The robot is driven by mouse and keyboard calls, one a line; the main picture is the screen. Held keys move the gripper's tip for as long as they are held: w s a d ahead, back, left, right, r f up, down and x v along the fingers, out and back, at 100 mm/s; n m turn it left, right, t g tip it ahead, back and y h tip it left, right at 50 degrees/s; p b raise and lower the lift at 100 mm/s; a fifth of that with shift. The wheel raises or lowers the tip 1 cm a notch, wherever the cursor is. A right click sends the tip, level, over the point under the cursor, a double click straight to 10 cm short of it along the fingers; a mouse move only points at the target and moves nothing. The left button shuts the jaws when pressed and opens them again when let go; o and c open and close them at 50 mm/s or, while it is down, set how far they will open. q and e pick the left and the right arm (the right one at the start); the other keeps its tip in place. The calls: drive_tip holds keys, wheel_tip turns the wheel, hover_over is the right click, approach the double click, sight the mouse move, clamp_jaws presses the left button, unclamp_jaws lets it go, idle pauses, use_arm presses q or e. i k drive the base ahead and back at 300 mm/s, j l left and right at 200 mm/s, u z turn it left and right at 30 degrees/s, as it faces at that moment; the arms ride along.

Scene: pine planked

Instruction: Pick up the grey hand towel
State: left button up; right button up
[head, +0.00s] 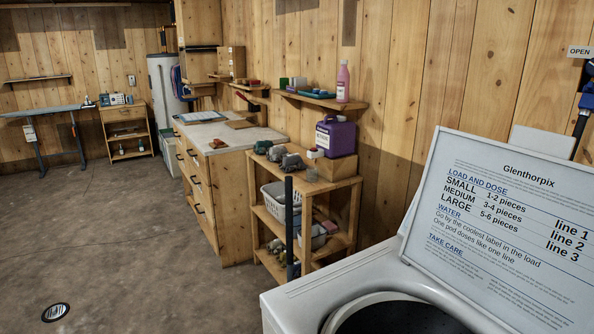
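No grey hand towel can be told for sure. Several small grey, bundled things lie on top of the wooden shelf unit (330,185) in the middle of the view; the nearest grey bundle (292,162) is lumpy, and it is too small to tell whether it is cloth. More greyish things sit low on the unit, partly hidden. Neither of my grippers is in view.
A white washer (290,303) with its lid (510,215) up stands at the front right. A purple jug (336,137) stands on the shelf unit, and a dark upright pole (289,220) before it. The counter (228,133) is behind. The floor (130,230) at left is mostly clear.

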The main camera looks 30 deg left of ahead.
sight(290, 162)
drive_tip(key=k, duration=1.25)
drive_tip(key=z, duration=1.45)
drive_tip(key=j, duration=1.9)
drive_tip(key=i+j, duration=0.15)
drive_tip(key=j, duration=3.6)
drive_tip(key=i, duration=0.05)
